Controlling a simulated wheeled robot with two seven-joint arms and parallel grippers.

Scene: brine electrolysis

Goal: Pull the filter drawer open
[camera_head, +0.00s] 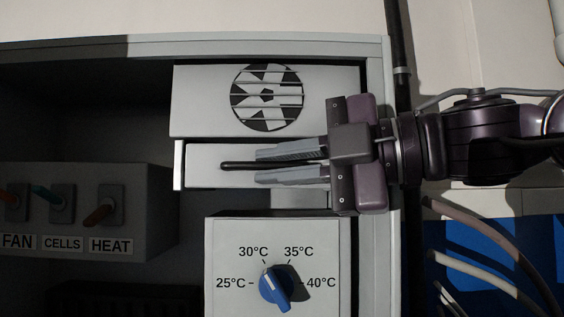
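The filter drawer (220,178) is a pale, low, wide front in the cabinet, right below the panel with the fan. A black bar handle (237,165) runs across it. I cannot tell whether the drawer stands out from the cabinet. My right gripper (257,166) comes in from the right. Its two grey fingers lie above and below the handle, close to it. The handle's right part runs between them. I cannot tell whether they press on it. My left gripper is not in view.
A fan panel (200,100) is directly above the drawer. Below is a temperature box with a blue knob (274,288). FAN, CELLS and HEAT switches (62,203) are at the left. The cabinet's right post (383,270), dark pipe (400,90) and several hoses (490,255) are near my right arm.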

